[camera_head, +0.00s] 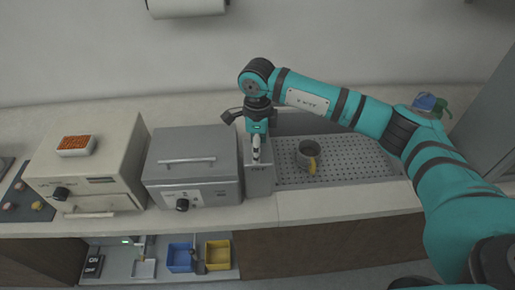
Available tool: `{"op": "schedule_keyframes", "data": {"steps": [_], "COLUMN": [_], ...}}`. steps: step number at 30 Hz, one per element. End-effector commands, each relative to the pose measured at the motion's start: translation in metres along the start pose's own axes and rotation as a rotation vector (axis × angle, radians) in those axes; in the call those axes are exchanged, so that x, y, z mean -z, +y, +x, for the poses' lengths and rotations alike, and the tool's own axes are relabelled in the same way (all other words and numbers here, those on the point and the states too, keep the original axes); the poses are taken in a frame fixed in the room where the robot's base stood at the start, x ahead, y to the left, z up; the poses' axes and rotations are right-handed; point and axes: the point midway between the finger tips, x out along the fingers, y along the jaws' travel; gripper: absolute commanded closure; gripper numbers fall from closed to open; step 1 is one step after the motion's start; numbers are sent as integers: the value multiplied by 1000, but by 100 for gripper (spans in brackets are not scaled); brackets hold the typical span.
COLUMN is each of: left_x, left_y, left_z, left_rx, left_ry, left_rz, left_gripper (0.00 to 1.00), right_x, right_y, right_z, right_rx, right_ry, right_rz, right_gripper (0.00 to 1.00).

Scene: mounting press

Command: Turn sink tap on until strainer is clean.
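The strainer (308,153), a dark grey cup-like piece with a yellow handle, stands on the perforated floor of the sink (360,164). I cannot make out whether there is residue in it. My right gripper (256,150) points down over the grey block at the sink's left edge, left of the strainer and apart from it. Its fingers look close together, but their opening is too small to read. The tap is not clearly distinguishable; the gripper and wrist cover that area. No running water shows. My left gripper is not in view.
A grey press-like box (193,165) and a cream machine (90,170) stand left of the sink. A blue bin (180,258) and a yellow bin (217,254) sit on a lower shelf. Blue and green bottles (430,104) stand behind my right arm. The front counter strip is clear.

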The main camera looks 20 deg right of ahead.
Motion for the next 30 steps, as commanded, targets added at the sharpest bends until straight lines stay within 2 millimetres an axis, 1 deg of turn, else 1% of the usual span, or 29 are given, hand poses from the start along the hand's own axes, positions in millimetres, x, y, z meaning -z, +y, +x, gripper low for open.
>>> {"op": "schedule_keyframes", "data": {"steps": [1,9,18,30], "left_x": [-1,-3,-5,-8], "left_y": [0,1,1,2], "left_z": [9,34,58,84], "left_rx": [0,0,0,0], "left_ry": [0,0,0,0], "left_rz": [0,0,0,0], "left_gripper": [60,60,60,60], "right_x": [0,-1,0,0], "right_y": [-2,-2,-2,-2], "right_z": [2,2,1,-1], "right_rx": [5,6,6,5], "right_ry": [-2,-5,-5,-8], "right_rz": [36,284,570,950], "right_gripper": [72,72,72,72]}}
